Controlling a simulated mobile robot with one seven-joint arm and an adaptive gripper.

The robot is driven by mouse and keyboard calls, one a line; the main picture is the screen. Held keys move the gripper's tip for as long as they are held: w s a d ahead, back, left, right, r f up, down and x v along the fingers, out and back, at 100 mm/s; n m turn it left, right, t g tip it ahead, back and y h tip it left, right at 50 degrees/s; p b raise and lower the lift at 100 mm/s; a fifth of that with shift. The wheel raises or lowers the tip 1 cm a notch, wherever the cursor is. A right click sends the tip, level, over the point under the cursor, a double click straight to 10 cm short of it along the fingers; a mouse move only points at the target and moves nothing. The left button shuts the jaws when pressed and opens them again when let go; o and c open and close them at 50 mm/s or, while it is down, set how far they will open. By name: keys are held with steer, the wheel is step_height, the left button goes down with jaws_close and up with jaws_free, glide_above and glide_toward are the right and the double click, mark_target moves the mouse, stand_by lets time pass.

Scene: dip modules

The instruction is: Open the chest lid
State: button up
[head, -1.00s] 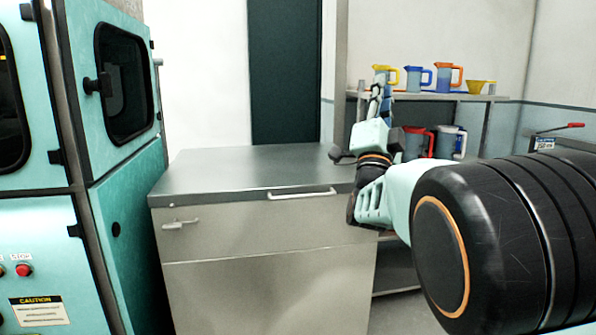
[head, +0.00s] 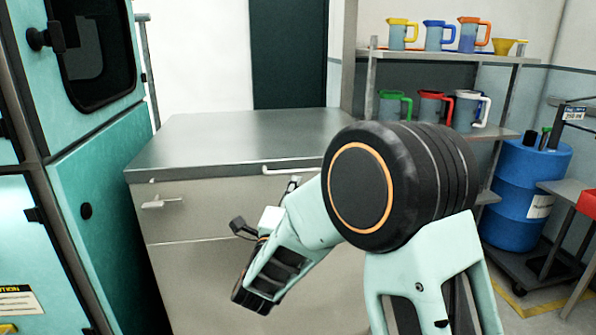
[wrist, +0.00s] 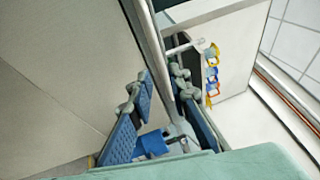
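The grey metal chest (head: 230,210) stands in the middle of the head view, and its lid (head: 235,138) is closed flat. A pale bar handle (head: 275,170) runs along the lid's front edge, and its right part is close to my gripper. My gripper (head: 292,186) is in front of the chest, just below that handle, small and partly hidden by my arm. The chest's front (wrist: 70,70) fills the left of that view. I cannot tell whether a finger touches the handle.
A smaller latch handle (head: 160,202) is on the chest's front left. A teal machine (head: 95,180) stands close on the left. Shelves with several jugs (head: 440,37) are behind on the right, with a blue barrel (head: 528,190) beside them.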

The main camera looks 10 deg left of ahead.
mark_target(301, 173)
steer(key=x, duration=0.8)
steer(key=shift+w, duration=0.15)
jaws_close()
